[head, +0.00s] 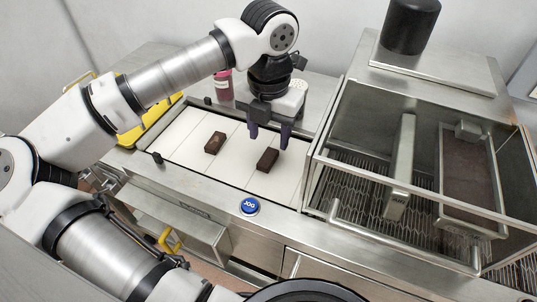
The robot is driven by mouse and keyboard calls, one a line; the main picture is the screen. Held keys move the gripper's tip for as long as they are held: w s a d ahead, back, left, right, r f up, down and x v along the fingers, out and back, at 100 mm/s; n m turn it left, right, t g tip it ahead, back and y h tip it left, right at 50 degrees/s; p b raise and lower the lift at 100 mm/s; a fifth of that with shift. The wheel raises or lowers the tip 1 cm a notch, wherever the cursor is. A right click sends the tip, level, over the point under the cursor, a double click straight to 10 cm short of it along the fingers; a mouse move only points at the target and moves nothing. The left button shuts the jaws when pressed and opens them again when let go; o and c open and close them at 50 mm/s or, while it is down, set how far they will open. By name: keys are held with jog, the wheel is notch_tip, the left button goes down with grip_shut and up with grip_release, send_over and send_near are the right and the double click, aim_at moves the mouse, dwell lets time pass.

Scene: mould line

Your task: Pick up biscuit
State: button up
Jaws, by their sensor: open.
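Two dark brown bar-shaped pieces lie apart on a white belt (184,152). The left biscuit (215,143) shows a lighter patch on its top. I cannot tell from this view whether either is coated.
A clear-walled metal machine (404,195) with a mesh floor stands right of the belt. A blue JOG button (249,206) sits on the front ledge. A pink-red container (224,86) stands behind the belt. A yellow tray (150,128) lies at the left.

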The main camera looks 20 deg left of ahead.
aim_at(266, 161)
jog(key=shift+f, duration=0.9)
jog(key=shift+s+a+f+p, duration=0.15)
jog(key=shift+f+p, duration=0.5)
jog(key=shift+f, duration=0.75)
jog(key=shift+w+a+f+p, duration=0.15)
jog(key=shift+f+p, duration=0.45)
jog(key=shift+f, duration=0.8)
jog(key=shift+s, duration=0.1)
jog(key=c, duration=1.1)
